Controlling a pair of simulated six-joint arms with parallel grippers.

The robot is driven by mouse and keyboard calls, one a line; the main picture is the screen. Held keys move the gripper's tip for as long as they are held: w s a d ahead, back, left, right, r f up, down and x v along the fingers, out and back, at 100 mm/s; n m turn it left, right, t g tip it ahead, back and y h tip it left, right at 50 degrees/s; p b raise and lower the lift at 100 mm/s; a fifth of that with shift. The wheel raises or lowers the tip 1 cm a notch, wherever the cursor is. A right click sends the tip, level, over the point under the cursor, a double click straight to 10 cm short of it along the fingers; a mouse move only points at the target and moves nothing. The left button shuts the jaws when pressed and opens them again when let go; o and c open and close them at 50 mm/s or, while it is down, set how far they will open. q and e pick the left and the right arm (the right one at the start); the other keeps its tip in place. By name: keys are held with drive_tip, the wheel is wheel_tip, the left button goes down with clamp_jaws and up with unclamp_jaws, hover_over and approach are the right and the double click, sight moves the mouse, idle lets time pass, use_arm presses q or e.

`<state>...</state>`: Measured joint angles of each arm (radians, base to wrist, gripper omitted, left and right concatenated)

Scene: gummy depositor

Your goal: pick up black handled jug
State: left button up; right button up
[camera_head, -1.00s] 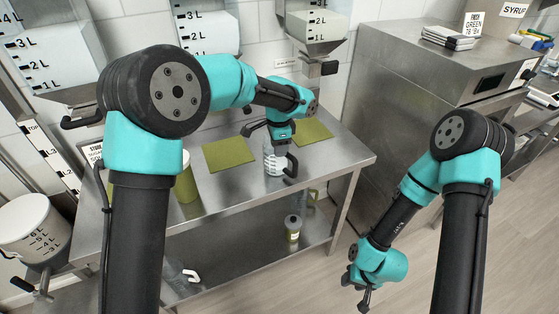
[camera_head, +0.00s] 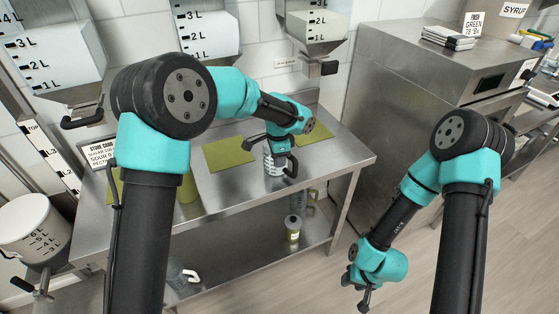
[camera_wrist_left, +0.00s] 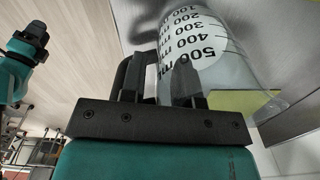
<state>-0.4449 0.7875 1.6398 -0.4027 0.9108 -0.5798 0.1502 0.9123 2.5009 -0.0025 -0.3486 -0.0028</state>
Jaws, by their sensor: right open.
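The clear jug (camera_head: 271,165) with a black handle (camera_head: 291,166) stands on the steel table, its handle toward the right. My left gripper (camera_head: 274,146) is right above and beside it, covering part of it. In the left wrist view the jug (camera_wrist_left: 215,55) shows printed millilitre marks. My right gripper (camera_head: 364,285) is open and empty, low over the floor, away from the table.
Green mats (camera_head: 229,154) lie on the steel table (camera_head: 225,200). A green container (camera_head: 187,187) stands at the left, partly behind my arm. Hoppers with litre marks (camera_head: 208,30) hang above. A lower shelf (camera_head: 250,255) holds a small jar (camera_head: 292,228). A steel machine (camera_head: 400,110) stands at the right.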

use_arm(q)
clamp_jaws()
drive_tip(key=shift+r, duration=0.15)
drive_tip(key=shift+r, duration=1.25)
drive_tip(key=s+r, duration=0.2)
drive_tip(key=s, duration=1.4)
drive_tip(key=shift+d+r, duration=0.15)
drive_tip(key=shift+d, duration=0.15)
